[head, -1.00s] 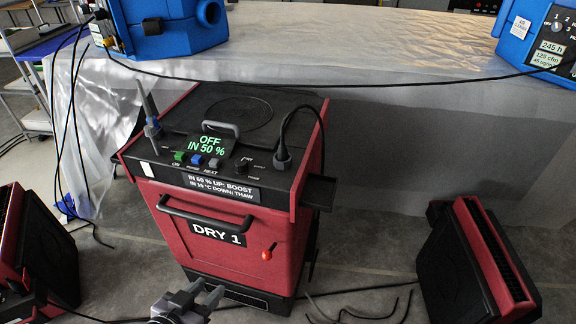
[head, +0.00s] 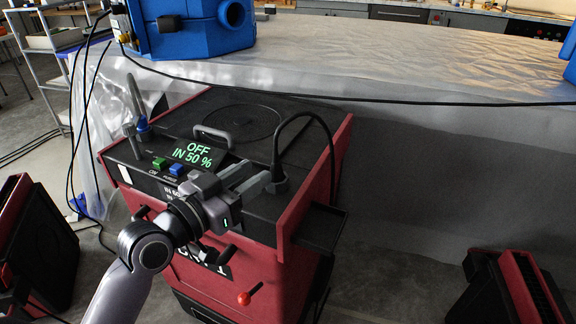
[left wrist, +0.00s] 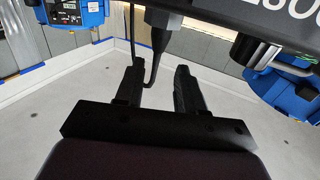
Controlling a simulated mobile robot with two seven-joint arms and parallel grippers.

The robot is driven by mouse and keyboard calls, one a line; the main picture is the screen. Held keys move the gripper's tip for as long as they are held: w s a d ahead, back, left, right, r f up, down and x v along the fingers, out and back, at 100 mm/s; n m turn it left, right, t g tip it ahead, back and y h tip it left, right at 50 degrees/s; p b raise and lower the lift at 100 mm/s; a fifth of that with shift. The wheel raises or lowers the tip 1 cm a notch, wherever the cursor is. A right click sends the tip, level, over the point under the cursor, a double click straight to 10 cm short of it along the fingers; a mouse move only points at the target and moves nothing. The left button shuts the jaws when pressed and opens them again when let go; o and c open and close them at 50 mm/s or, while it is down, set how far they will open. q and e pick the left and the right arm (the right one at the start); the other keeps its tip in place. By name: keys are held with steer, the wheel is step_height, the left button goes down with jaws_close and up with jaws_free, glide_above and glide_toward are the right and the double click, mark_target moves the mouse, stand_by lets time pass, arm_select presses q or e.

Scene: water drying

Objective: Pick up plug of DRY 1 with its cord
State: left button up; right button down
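DRY 1 (head: 262,271) is a red machine with a black top; its screen (head: 199,151) reads "OFF IN 50 %". The dark plug (head: 277,182) stands on the right of its top panel, with its black cord (head: 310,115) arching up and over to the right. My left gripper (head: 254,177) is over the panel, its fingers pointing at the plug. In the left wrist view the fingers (left wrist: 158,72) are apart, with the plug (left wrist: 158,38) in line with the gap and its cord (left wrist: 151,72) showing between them. Contact cannot be seen. My right gripper is out of view.
A handle (head: 213,135) and an upright grey probe (head: 135,100) stand on the machine's top. A sheet-covered bench (head: 430,60) carrying blue machines (head: 185,35) is behind. Red-black units (head: 515,285) stand on the floor at both sides. A cable hangs across the bench front.

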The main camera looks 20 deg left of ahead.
mark_target(276, 163)
arm_select(q)
steer(key=shift+r+p+x, duration=0.15)
steer(key=shift+x, duration=1.55)
steer(key=shift+r+p+x, duration=0.15)
steer(key=shift+x, duration=1.6)
steer(key=shift+s+d, duration=0.1)
steer(key=shift+d, duration=0.1)
jaws_close()
